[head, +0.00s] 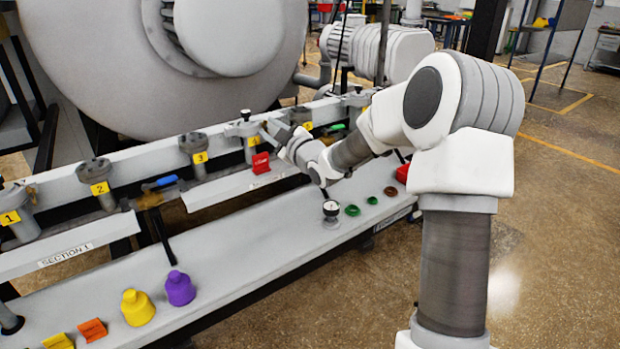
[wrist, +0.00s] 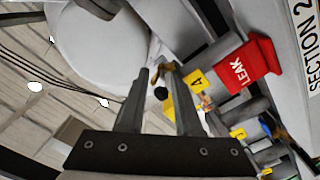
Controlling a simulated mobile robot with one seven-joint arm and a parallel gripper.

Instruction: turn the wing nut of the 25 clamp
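My gripper (head: 268,133) is at the port marked 4 (head: 253,141), on the upper rail in the head view. In the wrist view its two fingers (wrist: 156,72) stand apart, and a small brass-coloured piece (wrist: 158,74), perhaps the wing nut, shows between their tips. A dark round end (wrist: 161,93) shows between the fingers below it. I cannot tell whether the fingers touch the brass piece. No 25 is readable on any clamp. The red LEAK tag (wrist: 246,72) hangs beside the yellow 4 label (wrist: 197,80); the head view shows the tag too (head: 261,162).
Ports labelled 3 (head: 200,157), 2 (head: 100,188) and 1 (head: 10,218) stand along the rail to the left. A large grey vessel (head: 110,60) is behind. The lower shelf carries a purple cap (head: 180,288), yellow cap (head: 137,307), gauge (head: 331,208) and green rings (head: 352,210).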

